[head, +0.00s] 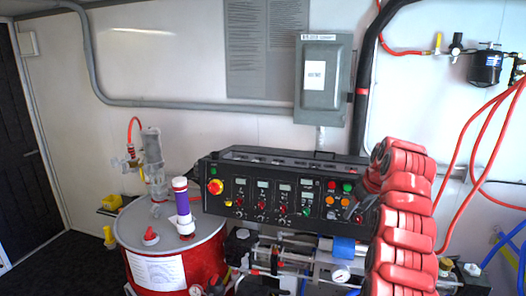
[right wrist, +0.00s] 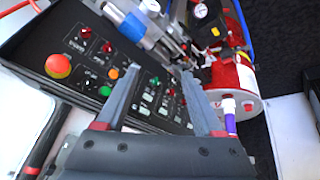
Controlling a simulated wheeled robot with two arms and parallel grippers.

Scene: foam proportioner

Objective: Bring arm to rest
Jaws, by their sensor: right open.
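My right arm (head: 405,220), made of red rounded segments, rises at the right of the head view in front of the control panel's right end. My right gripper (head: 362,203) is partly hidden by the arm there. In the right wrist view, the gripper (right wrist: 160,76) is open, with two grey fingers spread apart and nothing between them. The fingers reach over the face of the black control panel (right wrist: 85,55); I cannot tell whether they touch it. My left arm and gripper are not in view.
The black control panel (head: 270,195) has knobs, displays and a red emergency button (head: 215,187). A red drum (head: 195,262) with a purple-and-white tube (head: 181,205) stands left. Pipes and gauges (head: 340,274) sit below the panel. A grey electrical box (head: 323,75) and red hoses (head: 480,130) are on the wall.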

